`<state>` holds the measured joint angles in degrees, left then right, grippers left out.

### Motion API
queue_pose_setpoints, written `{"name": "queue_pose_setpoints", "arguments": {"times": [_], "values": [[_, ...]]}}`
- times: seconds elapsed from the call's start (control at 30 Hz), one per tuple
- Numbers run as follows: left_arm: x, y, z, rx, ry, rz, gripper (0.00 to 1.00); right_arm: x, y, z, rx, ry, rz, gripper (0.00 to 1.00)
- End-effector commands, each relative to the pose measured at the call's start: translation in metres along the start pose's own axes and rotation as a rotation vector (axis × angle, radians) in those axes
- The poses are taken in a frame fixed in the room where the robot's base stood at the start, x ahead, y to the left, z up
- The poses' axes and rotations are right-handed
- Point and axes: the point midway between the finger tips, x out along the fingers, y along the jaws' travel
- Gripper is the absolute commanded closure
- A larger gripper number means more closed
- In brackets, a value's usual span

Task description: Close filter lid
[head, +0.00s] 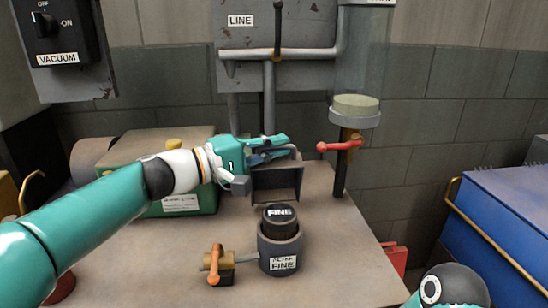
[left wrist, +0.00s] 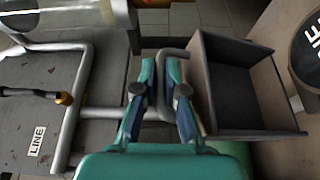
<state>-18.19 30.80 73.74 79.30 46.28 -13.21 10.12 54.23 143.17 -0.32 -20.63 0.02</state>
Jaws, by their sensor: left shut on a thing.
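My left gripper (head: 277,149) reaches in from the left at the top of a grey open box (head: 277,196). In the left wrist view its teal fingers (left wrist: 161,82) stand on either side of a grey bar handle (left wrist: 165,54) beside the box's wall (left wrist: 200,82); the gripper is shut on this handle. A black cap marked FINE (head: 280,213) sits in the round grey filter holder (head: 281,250), just in front of the box. Which part is the filter lid is not clear. My right gripper is out of view; only part of its arm shows at bottom right.
A small brass valve with an orange handle (head: 216,262) stands left of the holder. A red-handled valve (head: 340,146) sits under a clear cylinder (head: 362,65). A green box (head: 180,203) is behind my left arm. The front right of the bench is clear.

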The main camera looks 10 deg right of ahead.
Motion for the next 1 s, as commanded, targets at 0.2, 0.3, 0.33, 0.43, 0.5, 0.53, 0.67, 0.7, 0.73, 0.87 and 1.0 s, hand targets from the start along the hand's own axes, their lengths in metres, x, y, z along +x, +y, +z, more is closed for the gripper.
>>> {"name": "queue_pose_setpoints", "arguments": {"times": [0.2,0.3,0.33,0.43,0.5,0.53,0.67,0.7,0.73,0.87,1.0], "values": [[0.0,-0.006,0.0,0.003,0.0,-0.008,1.0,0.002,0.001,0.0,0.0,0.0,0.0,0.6],[0.0,-0.006,0.0,0.002,0.0,-0.008,1.0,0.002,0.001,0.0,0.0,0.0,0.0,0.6],[0.0,-0.006,0.0,0.002,0.0,-0.008,1.0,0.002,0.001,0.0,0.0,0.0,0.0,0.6],[0.0,-0.006,0.0,0.002,0.0,-0.008,0.89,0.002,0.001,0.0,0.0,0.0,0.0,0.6],[0.0,-0.006,0.0,0.002,0.0,-0.007,0.79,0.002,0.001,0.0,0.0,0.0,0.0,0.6],[0.0,-0.005,0.0,0.002,0.0,-0.007,0.79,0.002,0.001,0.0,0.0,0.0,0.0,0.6],[0.0,-0.004,0.0,0.003,0.0,-0.005,0.79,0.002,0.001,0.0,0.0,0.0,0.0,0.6],[0.0,-0.004,0.0,0.003,0.0,-0.004,0.79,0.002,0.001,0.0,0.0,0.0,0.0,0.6],[0.0,-0.003,0.0,0.003,0.0,-0.004,0.79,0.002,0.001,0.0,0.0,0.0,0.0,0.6],[-0.006,-0.002,0.0,0.003,0.002,-0.002,0.79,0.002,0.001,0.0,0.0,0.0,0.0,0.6],[-0.023,-0.002,-0.001,0.003,0.002,-0.002,0.79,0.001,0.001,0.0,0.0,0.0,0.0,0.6]]}}
